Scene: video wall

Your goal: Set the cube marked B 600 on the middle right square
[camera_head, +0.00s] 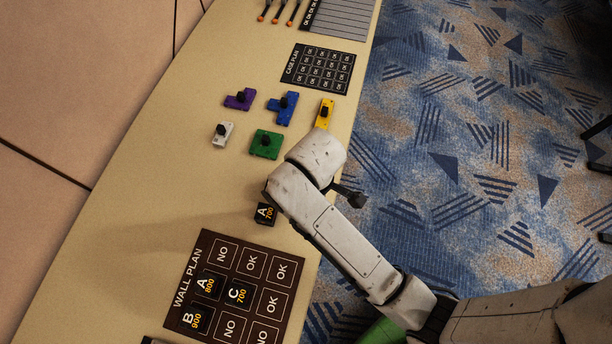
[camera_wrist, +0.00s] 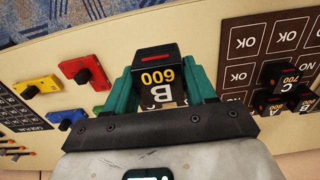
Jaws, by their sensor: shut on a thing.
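In the wrist view the cube marked B 600 (camera_wrist: 158,72) is black with an orange number and a red bar on top, its marking upside down. My gripper (camera_wrist: 163,86) is shut on it, one green finger on each side. The dark wall plan board (camera_head: 181,318) carries cubes A 800 (camera_head: 208,286), C 700 (camera_head: 238,293) and B 900 (camera_head: 195,319). As the title reads, the middle right square (camera_head: 252,263) is the empty OK beside C 700; it also shows in the wrist view (camera_wrist: 238,76).
Purple (camera_head: 238,99), blue (camera_head: 282,106), yellow (camera_head: 325,113), white (camera_head: 223,134) and green (camera_head: 265,145) knobbed pieces lie farther up the table. A red one (camera_wrist: 86,72) shows in the wrist view.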

